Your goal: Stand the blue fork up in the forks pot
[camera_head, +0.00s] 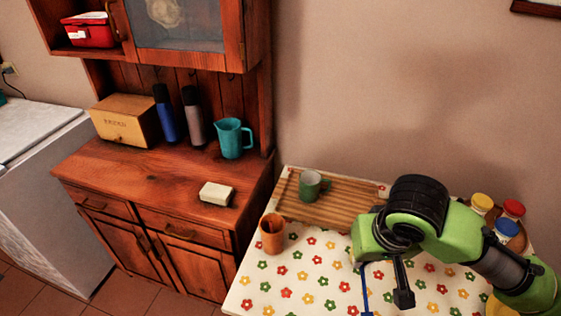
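The blue fork (366,293) shows as a thin blue strip just left of my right gripper's visible finger. Its upper end meets the green gripper body and its lower end is near the bottom edge of the picture. My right gripper (388,288) points down over the flowered table; one black finger shows clearly, the other is hidden, so I cannot tell whether it grips the fork. An orange-brown pot (271,236), which looks like the forks pot, stands upright at the table's left edge, apart from the gripper. My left gripper is not in view.
A slatted wooden rack (335,205) with a green mug (310,185) lies at the table's back. Jars with yellow, red and blue lids (507,228) stand at the right, behind my arm. The flowered cloth (305,270) between pot and gripper is clear.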

